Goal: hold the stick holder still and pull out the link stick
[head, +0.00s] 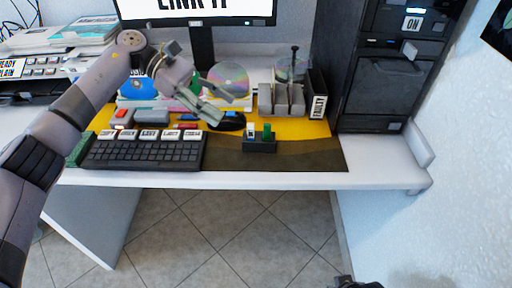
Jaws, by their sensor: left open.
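The stick holder (260,146) is a small dark block on the desk mat, right of the keyboard. Two short sticks stand upright in it: a green stick (267,131) on the right and a stick with a white face (250,130) on the left. I cannot tell from their faces which is the link stick. My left gripper (223,106) is open and empty above the desk, up and left of the holder and apart from it. A dark piece at the bottom edge seems to be my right gripper (352,283); its fingers are too cut off to read.
A keyboard (145,152) with labelled keys lies left of the holder. A black mouse (232,121), a disc (229,79), grey slots (281,100) and a "FAULTY" box (318,94) stand behind. A black computer tower (395,75) is at right. The mat's right front (310,155) is clear.

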